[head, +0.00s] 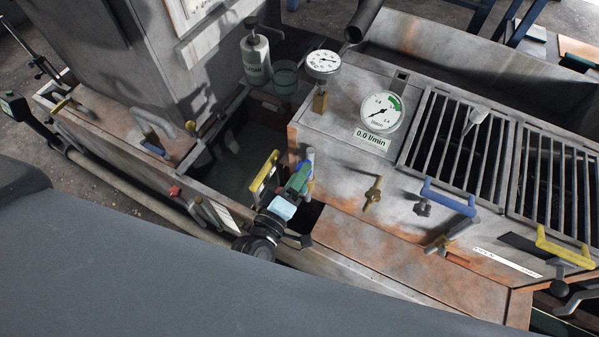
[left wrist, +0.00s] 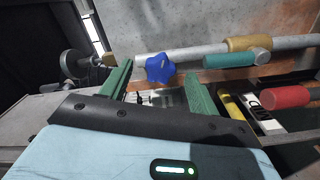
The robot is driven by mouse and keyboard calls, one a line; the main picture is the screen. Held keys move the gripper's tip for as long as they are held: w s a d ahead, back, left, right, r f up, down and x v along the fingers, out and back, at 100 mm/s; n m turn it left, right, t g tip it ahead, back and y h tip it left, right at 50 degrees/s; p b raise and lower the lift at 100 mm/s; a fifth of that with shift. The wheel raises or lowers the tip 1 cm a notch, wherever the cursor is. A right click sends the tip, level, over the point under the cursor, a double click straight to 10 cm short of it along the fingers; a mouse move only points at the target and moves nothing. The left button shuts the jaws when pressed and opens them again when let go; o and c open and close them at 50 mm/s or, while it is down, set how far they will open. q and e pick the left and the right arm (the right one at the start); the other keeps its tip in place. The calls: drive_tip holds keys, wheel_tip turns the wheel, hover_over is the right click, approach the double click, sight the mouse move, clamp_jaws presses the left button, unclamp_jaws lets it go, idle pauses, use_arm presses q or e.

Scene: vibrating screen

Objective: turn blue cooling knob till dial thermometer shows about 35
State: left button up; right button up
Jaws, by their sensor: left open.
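The blue cooling knob (left wrist: 160,68) is a star-shaped knob on a grey pipe, ahead of and between my green fingertips in the left wrist view. In the head view it is a small blue piece (head: 309,158), partly hidden behind my left gripper (head: 300,177). The gripper is open, its fingers on either side of the knob, with no clear contact visible. The dial thermometer (head: 323,62) is a round white gauge marked °C on a brass stem; its needle is too small to read. My right gripper is not in view.
A flow dial (head: 381,112) and a "0.0 l/min" label (head: 371,138) sit right of the thermometer. Near my gripper are a yellow handle (head: 264,171) and a brass valve (head: 373,194). The left wrist view also shows a red cylinder (left wrist: 286,97) at right.

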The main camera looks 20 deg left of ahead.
use_arm(q)
drive_tip(key=s+a, duration=0.1)
drive_tip(key=s, duration=0.5)
drive_tip(key=shift+s, duration=0.2)
drive_tip(key=shift+a, duration=0.1)
